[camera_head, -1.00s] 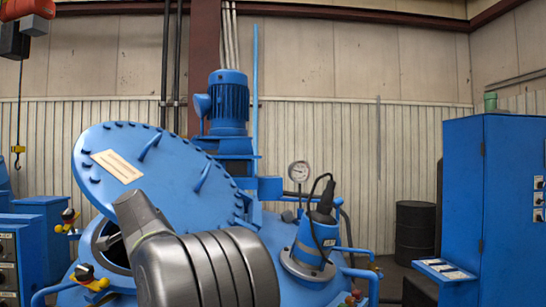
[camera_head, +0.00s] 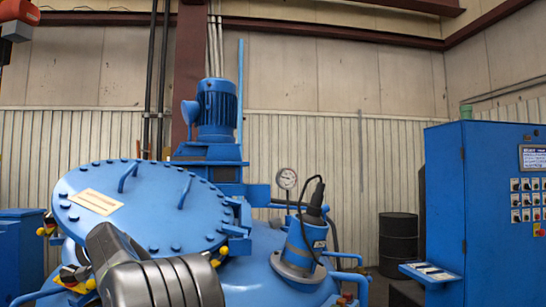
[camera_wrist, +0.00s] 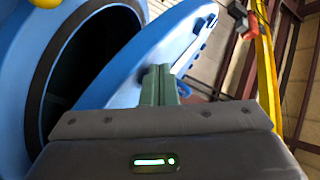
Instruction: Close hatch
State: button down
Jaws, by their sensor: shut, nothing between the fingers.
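The hatch lid (camera_head: 150,205) is a round blue disc with bolts around its rim, two bar handles and a cream label. In the head view it tilts at a low angle above the blue furnace body, hinged on its right side. In the wrist view the lid (camera_wrist: 165,45) slants beside the dark round opening (camera_wrist: 75,70) with its black seal ring, and a gap remains between them. My gripper (camera_wrist: 160,80) is shut and empty, its green fingers overlapping the lid's edge; I cannot tell if they touch. In the head view my wrist hides the fingers.
A blue motor (camera_head: 217,105) stands behind the hinge. A gauge (camera_head: 287,178) and a blue cylinder with a black cable (camera_head: 302,245) stand right of the lid. A blue control cabinet (camera_head: 490,210) is at right, with a black drum (camera_head: 398,240) behind. Yellow-and-black clamps (camera_head: 75,277) edge the opening.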

jog(key=w+a+f+b, duration=0.1)
jog(key=w+f+b, duration=0.1)
jog(key=f+b, duration=0.2)
jog(key=w+a+f+b, duration=0.1)
jog(key=w+f+b, duration=0.2)
jog(key=f+b, duration=0.2)
jog(key=shift+a+f, duration=0.4)
jog(key=shift+f, duration=1.3)
jog(key=shift+f, duration=0.1)
